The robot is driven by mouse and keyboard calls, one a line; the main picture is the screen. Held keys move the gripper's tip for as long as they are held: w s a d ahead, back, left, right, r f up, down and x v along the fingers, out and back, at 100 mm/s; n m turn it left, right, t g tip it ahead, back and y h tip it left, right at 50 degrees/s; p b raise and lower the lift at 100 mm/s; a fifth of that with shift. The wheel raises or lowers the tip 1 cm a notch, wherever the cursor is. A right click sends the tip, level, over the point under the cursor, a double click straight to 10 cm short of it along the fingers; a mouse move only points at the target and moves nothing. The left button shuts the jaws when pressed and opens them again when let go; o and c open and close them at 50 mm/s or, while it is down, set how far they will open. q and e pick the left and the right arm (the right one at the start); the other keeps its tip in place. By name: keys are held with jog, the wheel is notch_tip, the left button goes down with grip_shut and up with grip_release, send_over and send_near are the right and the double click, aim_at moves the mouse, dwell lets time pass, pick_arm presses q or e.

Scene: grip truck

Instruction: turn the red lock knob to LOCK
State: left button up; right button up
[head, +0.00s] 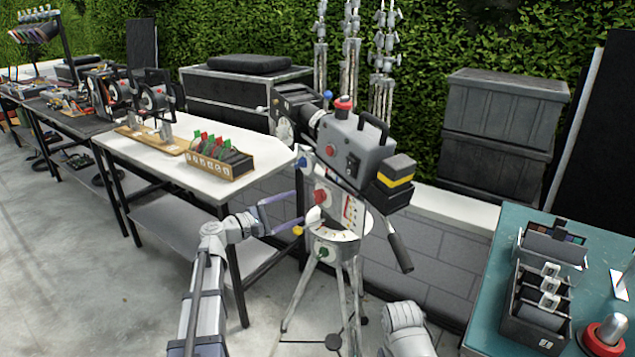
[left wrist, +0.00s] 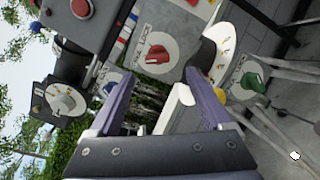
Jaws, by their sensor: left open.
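The red lock knob (head: 320,197) is on the side of the tripod head under the camera (head: 355,150). In the left wrist view the red knob (left wrist: 157,54) sits on a white disc on a grey plate with small lettering. My left gripper (head: 300,206) is open, just left of the red knob in the head view. In the left wrist view its purple fingers (left wrist: 157,78) point toward the knob, which appears between and beyond the tips. I see no contact. The knob's exact setting is hard to read. My right gripper is out of view; only part of that arm shows.
A blue knob (left wrist: 108,88) and a green knob (left wrist: 252,82) flank the red one, with a yellow ball (head: 297,230) close to my left fingers. A pan handle (head: 399,252) slants down right. A white table (head: 150,150) stands left, a teal table (head: 490,290) right.

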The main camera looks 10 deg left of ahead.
aim_at(315, 198)
pick_arm(q)
jog(key=shift+x, duration=3.9)
jog(key=shift+r, duration=0.15)
grip_shut()
